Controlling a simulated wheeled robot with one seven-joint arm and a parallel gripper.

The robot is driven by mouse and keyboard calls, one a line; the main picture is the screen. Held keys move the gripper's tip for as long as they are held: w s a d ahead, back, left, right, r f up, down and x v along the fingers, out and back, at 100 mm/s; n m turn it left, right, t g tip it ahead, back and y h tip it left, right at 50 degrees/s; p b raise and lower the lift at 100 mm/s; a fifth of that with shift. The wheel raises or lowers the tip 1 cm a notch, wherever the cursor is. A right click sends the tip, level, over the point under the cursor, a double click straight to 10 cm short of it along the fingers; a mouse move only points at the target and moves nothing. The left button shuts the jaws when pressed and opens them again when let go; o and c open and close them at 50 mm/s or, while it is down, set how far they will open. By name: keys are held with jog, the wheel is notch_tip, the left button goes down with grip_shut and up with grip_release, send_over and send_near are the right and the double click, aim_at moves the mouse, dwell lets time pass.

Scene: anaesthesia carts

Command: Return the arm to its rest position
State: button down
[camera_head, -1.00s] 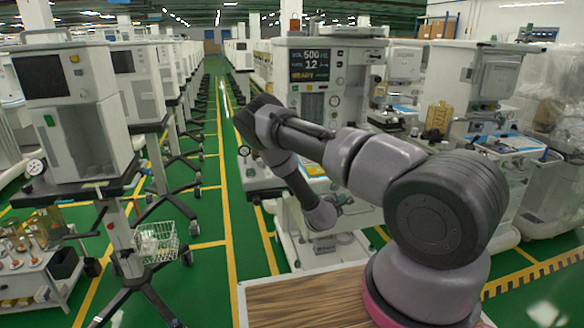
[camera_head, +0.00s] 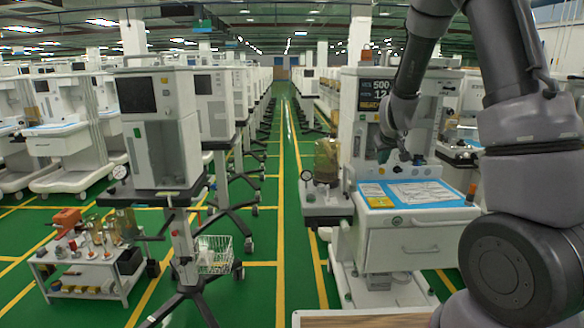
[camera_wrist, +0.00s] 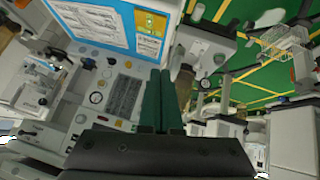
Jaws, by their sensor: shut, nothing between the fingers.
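My arm (camera_head: 520,110) rises on the right of the head view, bends at the top and comes down to my gripper (camera_head: 414,159). My gripper hangs in front of the anaesthesia cart with the lit 500 / 12 display (camera_head: 376,88), above its blue-topped work surface (camera_head: 420,194). In the wrist view the two dark green fingers of my gripper (camera_wrist: 161,72) lie side by side, shut, with nothing between them. The cart's panel with gauges (camera_wrist: 112,92) is beyond them. I cannot tell the exact gap to the cart.
A grey cart (camera_head: 165,150) with a wire basket (camera_head: 214,254) stands left of the aisle. A low white trolley (camera_head: 85,275) holds bottles and small items. A wooden top (camera_head: 360,320) is at the bottom edge. The green aisle floor (camera_head: 288,215) is clear.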

jog(key=s+a+r+m+y, duration=0.1)
jog(key=s+a+r+y, duration=0.1)
jog(key=s+r, duration=0.55)
jog(key=s+a+r+m+y, duration=0.1)
jog(key=s+a+r+m, duration=0.1)
jog(key=s+r, duration=0.6)
jog(key=s+r+m, duration=0.1)
jog(key=s+r, duration=0.1)
jog(key=s, duration=0.7)
jog(key=s+r+m, duration=0.1)
jog(key=s+r, duration=0.2)
jog(key=s, duration=0.5)
jog(key=shift+s+a+r+m+g, duration=0.25)
jog(key=shift+s+a+m+g, duration=0.05)
jog(key=shift+s+m+g, duration=0.1)
